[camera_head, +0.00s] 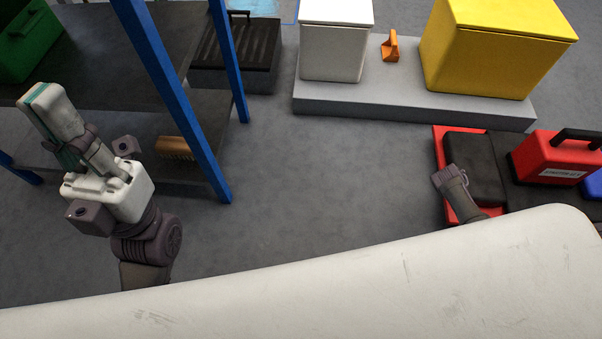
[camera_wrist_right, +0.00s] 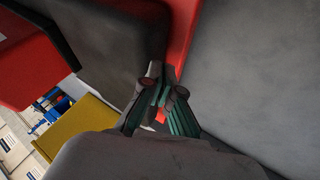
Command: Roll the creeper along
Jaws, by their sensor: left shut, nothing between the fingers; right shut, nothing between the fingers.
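The creeper, with a red frame (camera_head: 438,143) and black pads (camera_head: 474,163), lies low on the floor at the right of the head view. Its red frame also shows in the right wrist view (camera_wrist_right: 183,32). My right gripper (camera_wrist_right: 165,92) is shut with nothing in it, at the creeper's red edge beside the black pad; I cannot tell whether it touches. In the head view my right gripper (camera_head: 441,178) is over the near left part of the creeper. My left gripper (camera_head: 38,95) is shut and empty, raised beside the blue-legged shelf, far from the creeper.
A red case (camera_head: 552,157) with a black handle sits on the creeper, with a blue object (camera_head: 593,184) beside it. A grey platform (camera_head: 400,108) behind holds a white bin, an orange item and a yellow bin (camera_head: 495,55). Grey floor (camera_head: 320,180) left of the creeper is clear.

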